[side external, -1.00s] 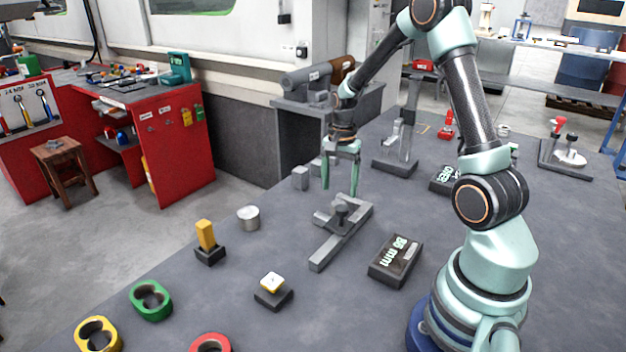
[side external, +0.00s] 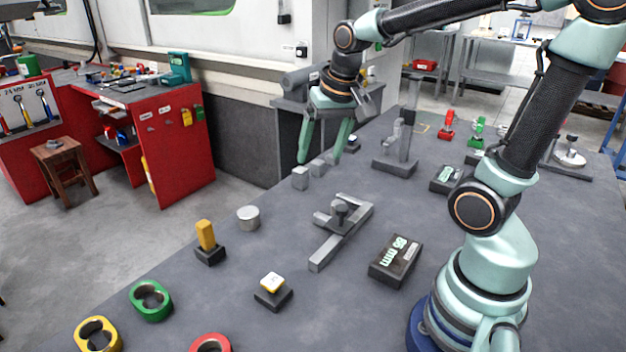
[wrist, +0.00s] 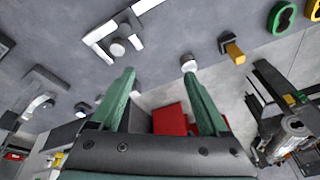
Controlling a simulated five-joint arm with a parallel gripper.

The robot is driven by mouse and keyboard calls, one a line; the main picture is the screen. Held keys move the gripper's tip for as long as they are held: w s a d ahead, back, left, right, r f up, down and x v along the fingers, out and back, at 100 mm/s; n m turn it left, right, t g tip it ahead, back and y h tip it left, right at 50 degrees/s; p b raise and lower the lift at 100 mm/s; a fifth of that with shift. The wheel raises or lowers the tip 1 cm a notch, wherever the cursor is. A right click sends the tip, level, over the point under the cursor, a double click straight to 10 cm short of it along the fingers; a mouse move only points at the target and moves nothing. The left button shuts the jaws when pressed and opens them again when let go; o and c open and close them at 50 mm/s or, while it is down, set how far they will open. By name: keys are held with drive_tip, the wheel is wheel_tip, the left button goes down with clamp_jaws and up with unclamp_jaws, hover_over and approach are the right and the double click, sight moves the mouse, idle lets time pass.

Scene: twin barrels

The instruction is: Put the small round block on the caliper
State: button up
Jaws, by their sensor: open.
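The grey caliper (side external: 330,246) lies flat at mid-table, and it also shows at the top of the wrist view (wrist: 97,38). A small round grey block (side external: 341,208) sits upright on the caliper near its jaws; it shows as a pale disc in the wrist view (wrist: 117,48). My gripper (side external: 320,160) is open and empty, raised beyond the caliper, near the table's far left edge. Its two green fingers are spread in the wrist view (wrist: 160,78), with nothing held between them. It is clear of both the block and the caliper.
A wider silver cylinder (side external: 248,217) stands left of the caliper. Small grey blocks (side external: 300,179) stand near my fingers. A yellow post (side external: 206,236), a black gauge box (side external: 396,260) and a tall grey stand (side external: 402,150) surround the caliper. Table between them is clear.

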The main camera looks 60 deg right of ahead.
drive_tip(key=s+a+r+n+t, duration=0.2)
drive_tip(key=s+a+n, duration=0.2)
drive_tip(key=a+n, duration=0.2)
drive_tip(key=shift+s+a+y, duration=0.3)
drive_tip(key=shift+s, duration=0.1)
